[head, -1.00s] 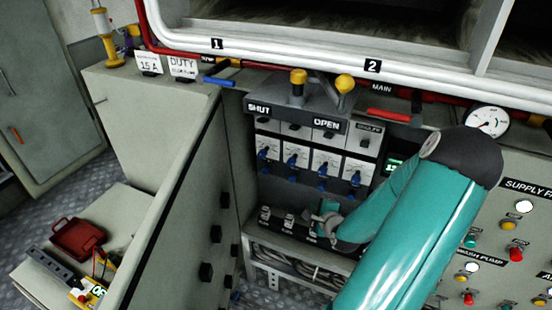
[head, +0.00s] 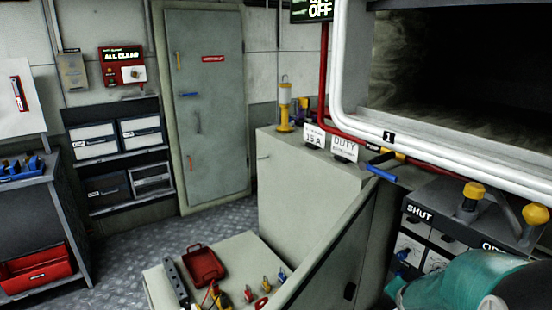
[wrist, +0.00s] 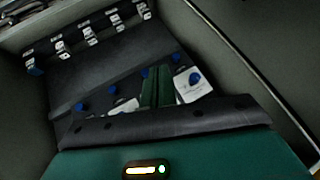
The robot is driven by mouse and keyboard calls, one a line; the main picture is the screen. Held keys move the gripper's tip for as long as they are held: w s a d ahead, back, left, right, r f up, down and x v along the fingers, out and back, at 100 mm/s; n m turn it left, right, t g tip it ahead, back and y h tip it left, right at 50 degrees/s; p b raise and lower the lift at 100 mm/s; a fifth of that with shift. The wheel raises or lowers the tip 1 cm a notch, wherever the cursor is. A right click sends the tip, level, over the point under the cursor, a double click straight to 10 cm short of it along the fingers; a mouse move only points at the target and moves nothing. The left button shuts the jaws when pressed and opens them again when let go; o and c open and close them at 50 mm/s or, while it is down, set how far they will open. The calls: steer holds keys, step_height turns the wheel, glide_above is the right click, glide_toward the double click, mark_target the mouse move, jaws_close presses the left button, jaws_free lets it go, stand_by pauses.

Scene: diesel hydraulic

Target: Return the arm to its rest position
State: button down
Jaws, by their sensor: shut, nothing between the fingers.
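In the head view only part of my teal arm (head: 455,280) shows, at the lower right corner in front of the control panel. My gripper is outside the head view. In the wrist view my gripper's two green fingers (wrist: 156,86) stand side by side, shut with nothing between them. They point into the open cabinet, towards a dark panel with blue knobs (wrist: 194,78) and white plates. I cannot tell how far the fingertips are from the panel.
A row of breakers (wrist: 90,35) runs across the top left of the wrist view, with cabinet walls around. In the head view, an open cabinet door (head: 335,245) stands left of the arm. A bench (head: 240,245) holds a red tray (head: 204,264). Yellow-knobbed levers (head: 470,198) stand on the panel.

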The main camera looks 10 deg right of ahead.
steer(key=s+a+r+n+y, duration=0.1)
steer(key=s+a+r+n, duration=0.3)
steer(key=a, duration=0.4)
steer(key=s+a+r+n+g+y, duration=0.1)
steer(key=s+a+r+n, duration=0.3)
steer(key=a, duration=0.5)
steer(key=s+a+r+n+y, duration=0.2)
steer(key=s+a+r+n, duration=0.2)
steer(key=a+r, duration=0.3)
steer(key=shift+s+a+r+n, duration=0.25)
steer(key=shift+a+n, duration=0.35)
steer(key=shift+a, duration=0.3)
